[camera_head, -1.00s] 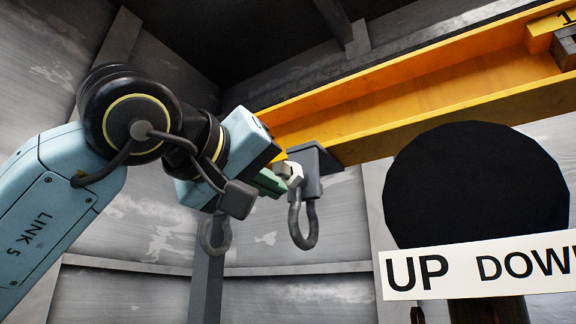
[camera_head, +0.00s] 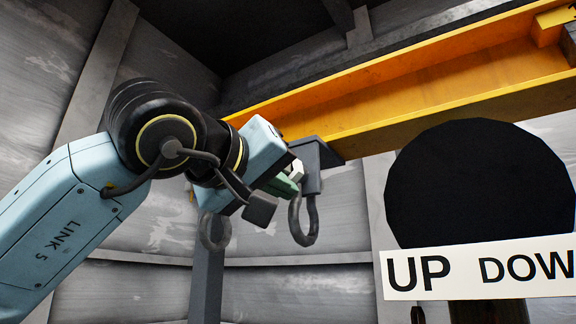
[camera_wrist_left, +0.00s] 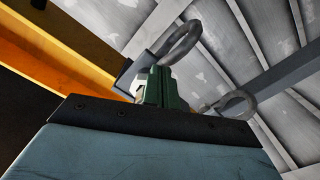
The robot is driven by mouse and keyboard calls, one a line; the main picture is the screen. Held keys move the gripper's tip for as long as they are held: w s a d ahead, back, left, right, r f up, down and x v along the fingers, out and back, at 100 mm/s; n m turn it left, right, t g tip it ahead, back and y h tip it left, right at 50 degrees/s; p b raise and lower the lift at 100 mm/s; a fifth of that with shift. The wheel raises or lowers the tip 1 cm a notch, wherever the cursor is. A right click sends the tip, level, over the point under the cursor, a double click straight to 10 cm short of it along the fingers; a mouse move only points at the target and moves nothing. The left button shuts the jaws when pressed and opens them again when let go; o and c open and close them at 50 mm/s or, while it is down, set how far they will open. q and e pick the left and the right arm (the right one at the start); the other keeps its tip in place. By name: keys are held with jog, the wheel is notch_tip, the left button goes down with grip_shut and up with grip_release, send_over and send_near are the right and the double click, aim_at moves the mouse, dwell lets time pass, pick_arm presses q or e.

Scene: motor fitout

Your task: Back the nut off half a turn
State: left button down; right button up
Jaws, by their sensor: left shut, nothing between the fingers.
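My left gripper (camera_head: 284,185), with green fingers, is shut with nothing between them. It is up against the dark grey bracket under the yellow beam. The pale nut (camera_head: 297,169) shows only as a small piece just beyond the fingertips, on the near face of the bracket (camera_head: 318,160); the rest is hidden, and I cannot tell whether the fingers touch it. In the left wrist view the shut fingers (camera_wrist_left: 158,86) stand in front of the bracket and hide most of the area at the nut. My right gripper is not in view.
A yellow beam (camera_head: 400,105) runs above the bracket. A dark shackle (camera_head: 304,222) hangs from the bracket, and another ring (camera_head: 214,232) hangs left of it. At right stand a large black disc (camera_head: 480,185) and an "UP DOWN" sign (camera_head: 465,269). Grey panelled walls stand behind.

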pick_arm(q)
jog(key=shift+r, duration=0.3)
jog(key=shift+s, duration=0.1)
jog(key=shift+s+d+r+p, duration=0.3)
jog(key=shift+s+d+p, duration=0.05)
jog(key=shift+d+p, duration=0.15)
jog(key=shift+s+d+r, duration=0.15)
jog(key=shift+d+r, duration=0.05)
jog(key=shift+r, duration=0.05)
jog(key=shift+s+d+r+p, duration=0.1)
jog(key=shift+d+r+p, duration=0.05)
jog(key=shift+p, duration=0.15)
dwell(0.6)
